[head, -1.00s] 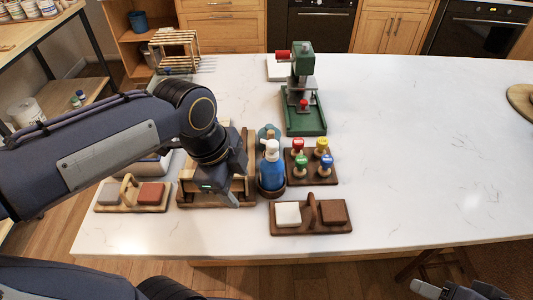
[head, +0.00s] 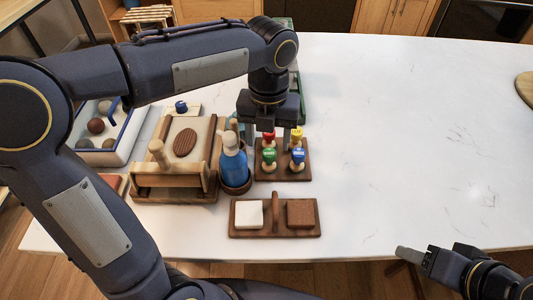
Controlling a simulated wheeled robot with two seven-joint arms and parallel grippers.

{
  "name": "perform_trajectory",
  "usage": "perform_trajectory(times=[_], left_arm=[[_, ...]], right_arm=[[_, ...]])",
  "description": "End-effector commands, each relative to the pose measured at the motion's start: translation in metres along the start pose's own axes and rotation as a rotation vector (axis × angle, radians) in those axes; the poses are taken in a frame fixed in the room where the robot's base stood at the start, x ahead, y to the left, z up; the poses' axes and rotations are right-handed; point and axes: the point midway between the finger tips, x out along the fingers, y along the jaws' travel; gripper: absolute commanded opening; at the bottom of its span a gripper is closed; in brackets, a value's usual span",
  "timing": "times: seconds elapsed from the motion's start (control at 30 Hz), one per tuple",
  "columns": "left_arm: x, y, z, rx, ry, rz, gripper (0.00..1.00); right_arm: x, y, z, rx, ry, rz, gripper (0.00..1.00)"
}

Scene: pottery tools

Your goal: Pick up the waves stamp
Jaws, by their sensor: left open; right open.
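Several stamps with coloured knobs stand in a small dark wooden rack (head: 301,175): red (head: 268,136), yellow (head: 296,134), green (head: 269,155) and blue (head: 298,155). The stamp faces are hidden, so I cannot tell which is the waves stamp. My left gripper (head: 269,134) is open, pointing down over the back row, with its fingers on either side of the red-knobbed stamp as seen from the head. I cannot tell how far above it they are. My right gripper (head: 408,255) is open and empty near the table's front edge, away from the rack.
A blue bottle (head: 234,167) in a round brown holder stands close left of the rack. A wooden holder (head: 275,230) with a white and a brown block lies in front. A wooden box (head: 145,182) and a tray of balls (head: 136,132) are left.

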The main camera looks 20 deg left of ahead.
Motion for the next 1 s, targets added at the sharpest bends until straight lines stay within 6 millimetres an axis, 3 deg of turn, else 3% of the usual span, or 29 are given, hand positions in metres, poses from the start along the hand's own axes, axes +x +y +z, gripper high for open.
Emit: perform_trajectory(times=[0.43,0.77,1.0], left_arm=[[0.061,-0.002,-0.002,-0.002,0.003,0.002,0.56],[0.068,-0.003,-0.002,-0.004,0.002,0.0,0.56],[0.068,-0.003,-0.002,-0.003,0.001,0.0,0.25]], right_arm=[[0.003,0.002,0.002,0.0,0.0,0.0,0.52],[0.004,0.002,0.002,0.0,0.0,0.0,0.52],[0.004,0.002,0.002,0.0,0.0,0.0,0.52]])
